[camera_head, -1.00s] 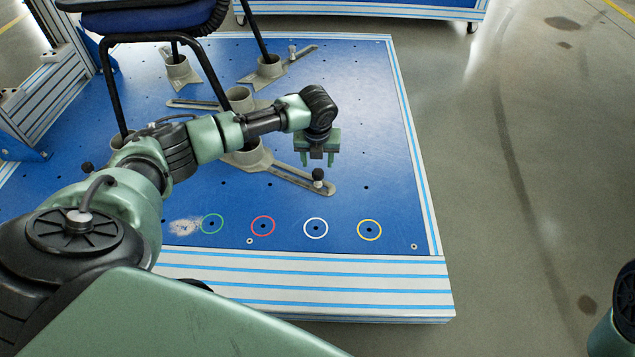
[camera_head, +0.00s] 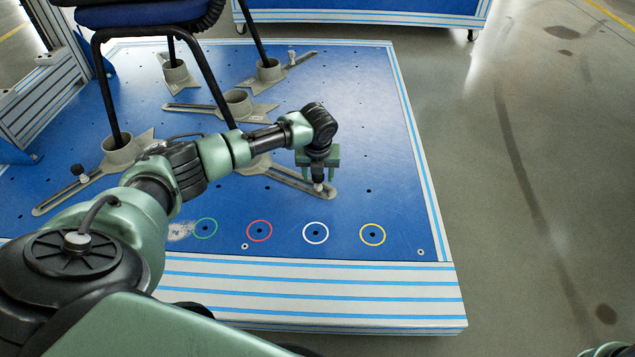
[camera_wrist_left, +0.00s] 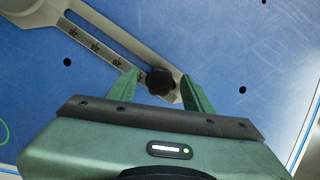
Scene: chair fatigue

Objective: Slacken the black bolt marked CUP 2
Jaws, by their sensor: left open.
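A black bolt with a lobed knob head (camera_wrist_left: 160,81) stands near the end of a grey slotted arm (camera_wrist_left: 85,42) on the blue platform. My left gripper (camera_wrist_left: 160,84) is open, with its green fingers on either side of the knob and small gaps showing. In the head view my left gripper (camera_head: 318,174) points down over the front end of the slotted arm (camera_head: 290,178). There it hides most of the bolt, and only its pale lower part (camera_head: 319,187) shows. I cannot read a CUP 2 marking. My right gripper is out of view.
Chair legs (camera_head: 107,95) stand in grey cups (camera_head: 120,149) behind and left of my arm. Another black-knobbed bolt (camera_head: 77,171) is at the left. Green, red, white and yellow rings (camera_head: 372,234) mark holes along the front. The platform's right side is clear.

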